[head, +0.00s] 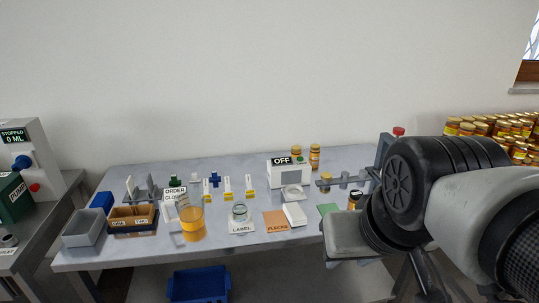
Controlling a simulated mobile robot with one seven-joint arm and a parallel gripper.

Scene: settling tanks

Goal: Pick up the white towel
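A small white flat block-like thing (294,214) lies on the table, just right of the orange mat; it looks like the folded white towel, but it is too small to be sure. My arm comes in from the right and hides the table's right end. My gripper (346,236) seems to be the pale grey end of the arm, over the table's front right edge, to the right of the white thing and apart from it. Its fingers cannot be made out, so I cannot see whether it is open or holds anything.
A blue crate (198,285) stands below. Many jars (490,127) are stacked at right.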

